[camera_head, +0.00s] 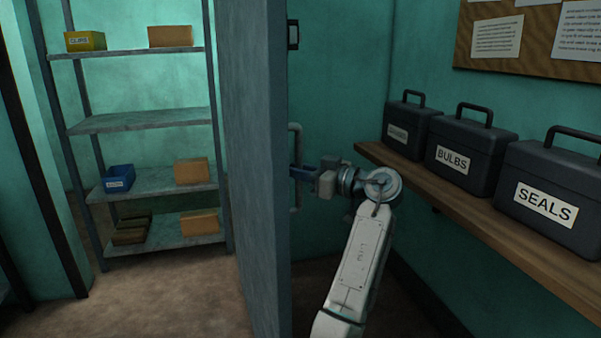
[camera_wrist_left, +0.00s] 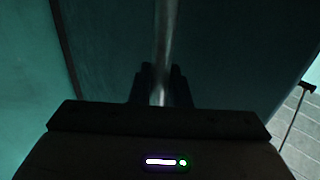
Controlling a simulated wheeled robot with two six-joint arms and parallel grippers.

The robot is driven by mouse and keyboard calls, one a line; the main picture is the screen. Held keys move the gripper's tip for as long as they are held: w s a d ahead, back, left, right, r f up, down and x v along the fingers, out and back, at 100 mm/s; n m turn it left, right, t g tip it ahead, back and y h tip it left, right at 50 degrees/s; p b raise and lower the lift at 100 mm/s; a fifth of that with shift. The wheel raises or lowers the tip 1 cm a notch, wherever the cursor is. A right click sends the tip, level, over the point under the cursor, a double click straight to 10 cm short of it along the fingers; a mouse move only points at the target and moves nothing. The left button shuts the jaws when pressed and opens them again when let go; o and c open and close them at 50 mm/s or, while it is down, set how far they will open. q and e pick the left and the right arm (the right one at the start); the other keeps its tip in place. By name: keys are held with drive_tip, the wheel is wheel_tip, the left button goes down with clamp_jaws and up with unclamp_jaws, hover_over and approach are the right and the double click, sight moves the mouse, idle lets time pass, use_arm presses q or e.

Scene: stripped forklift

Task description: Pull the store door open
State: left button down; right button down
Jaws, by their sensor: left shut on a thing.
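The store door (camera_head: 250,150) stands open, seen nearly edge-on in the middle of the head view, with the store showing to its left. A pale upright bar handle (camera_head: 296,134) is on the door's right side. My left gripper (camera_head: 299,172) is shut on this handle around its middle. In the left wrist view the handle (camera_wrist_left: 164,40) runs down between the two dark fingers (camera_wrist_left: 160,88), with the dark door face (camera_wrist_left: 230,50) behind it. My right gripper is not in view.
A metal rack (camera_head: 140,122) with small boxes stands inside the store. At right, a wooden shelf (camera_head: 480,219) holds black cases, including one marked BULBS (camera_head: 466,150) and one marked SEALS (camera_head: 550,195), close to my left arm. Bare floor (camera_head: 180,290) shows left of the door.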

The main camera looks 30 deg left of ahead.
use_arm(q)
drive_tip(key=shift+r, duration=0.1)
drive_tip(key=c, duration=1.4)
unclamp_jaws()
drive_tip(key=shift+s, duration=0.1)
drive_tip(key=shift+c, duration=0.2)
drive_tip(key=d+b, duration=0.1)
drive_tip(key=d, duration=0.9)
drive_tip(key=shift+d, duration=0.35)
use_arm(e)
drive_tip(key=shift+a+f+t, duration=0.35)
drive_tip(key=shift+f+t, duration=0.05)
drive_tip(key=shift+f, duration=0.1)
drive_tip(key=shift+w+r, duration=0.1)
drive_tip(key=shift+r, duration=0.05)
